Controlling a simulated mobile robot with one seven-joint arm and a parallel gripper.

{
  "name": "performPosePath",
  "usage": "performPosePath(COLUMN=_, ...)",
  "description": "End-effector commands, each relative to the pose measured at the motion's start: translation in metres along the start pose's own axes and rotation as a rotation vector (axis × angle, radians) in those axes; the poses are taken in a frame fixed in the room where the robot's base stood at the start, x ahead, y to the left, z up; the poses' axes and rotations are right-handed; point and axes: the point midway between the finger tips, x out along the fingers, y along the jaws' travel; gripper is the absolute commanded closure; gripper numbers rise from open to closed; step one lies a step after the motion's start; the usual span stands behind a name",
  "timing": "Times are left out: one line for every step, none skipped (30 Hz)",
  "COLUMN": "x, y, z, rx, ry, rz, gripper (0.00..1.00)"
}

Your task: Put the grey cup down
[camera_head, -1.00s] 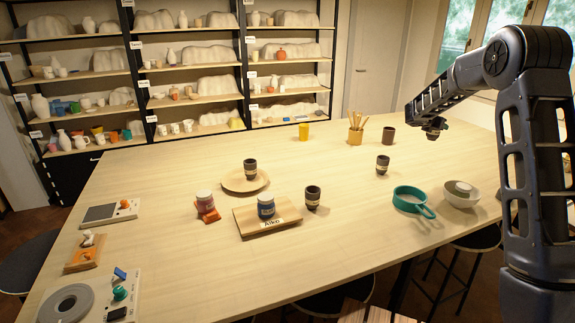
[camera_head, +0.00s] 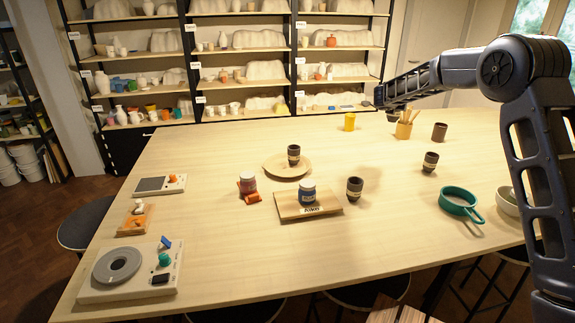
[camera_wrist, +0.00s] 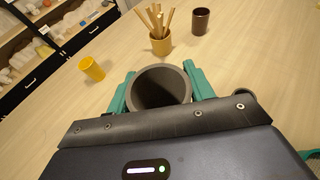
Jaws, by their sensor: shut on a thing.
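The grey cup (camera_wrist: 160,72) is between the teal fingers of my gripper (camera_wrist: 160,92) in the wrist view. My gripper is shut on it, and its open mouth faces the camera. Its base is hidden, so I cannot tell how high it is above the table. In the head view the end of my arm is over the far part of the wooden table (camera_head: 230,240), by the pot of wooden sticks (camera_head: 404,131). Only a small dark part shows under the arm there, and the cup is not clear.
A yellow cup (camera_head: 349,122) and a brown cup (camera_head: 440,132) stand near the pot. Banded dark cups stand on a round board (camera_head: 272,168) and on the table (camera_head: 354,189) (camera_head: 430,163). A teal sieve (camera_head: 458,202) lies right. The table's middle is largely clear.

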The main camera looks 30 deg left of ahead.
Motion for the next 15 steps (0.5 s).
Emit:
performPosePath(x=-0.010, y=0.024, z=-0.003, rx=-0.012, ry=-0.001, rz=0.030, gripper=0.74)
performPosePath(x=-0.015, y=0.036, z=-0.005, rx=-0.018, ry=-0.002, rz=0.046, gripper=0.74)
performPosePath(x=-0.023, y=0.052, z=-0.007, rx=-0.027, ry=-0.002, rz=0.067, gripper=0.74)
performPosePath(x=-0.029, y=0.063, z=-0.008, rx=-0.034, ry=-0.003, rz=0.082, gripper=0.74)
performPosePath(x=-0.035, y=0.075, z=-0.009, rx=-0.040, ry=-0.004, rz=0.097, gripper=0.74)
performPosePath(x=-0.043, y=0.090, z=-0.012, rx=-0.049, ry=-0.005, rz=0.118, gripper=0.74)
performPosePath(x=-0.049, y=0.102, z=-0.014, rx=-0.055, ry=-0.006, rz=0.133, gripper=0.74)
performPosePath(x=-0.055, y=0.113, z=-0.016, rx=-0.062, ry=-0.007, rz=0.149, gripper=0.74)
performPosePath(x=-0.064, y=0.128, z=-0.018, rx=-0.072, ry=-0.008, rz=0.170, gripper=0.74)
performPosePath(x=-0.071, y=0.139, z=-0.021, rx=-0.078, ry=-0.009, rz=0.185, gripper=0.74)
performPosePath(x=-0.078, y=0.150, z=-0.023, rx=-0.084, ry=-0.010, rz=0.201, gripper=0.74)
performPosePath(x=-0.087, y=0.165, z=-0.025, rx=-0.092, ry=-0.012, rz=0.221, gripper=0.74)
performPosePath(x=-0.095, y=0.176, z=-0.027, rx=-0.099, ry=-0.013, rz=0.236, gripper=0.74)
performPosePath(x=-0.102, y=0.186, z=-0.030, rx=-0.107, ry=-0.014, rz=0.251, gripper=0.74)
performPosePath(x=-0.112, y=0.200, z=-0.033, rx=-0.114, ry=-0.015, rz=0.271, gripper=0.74)
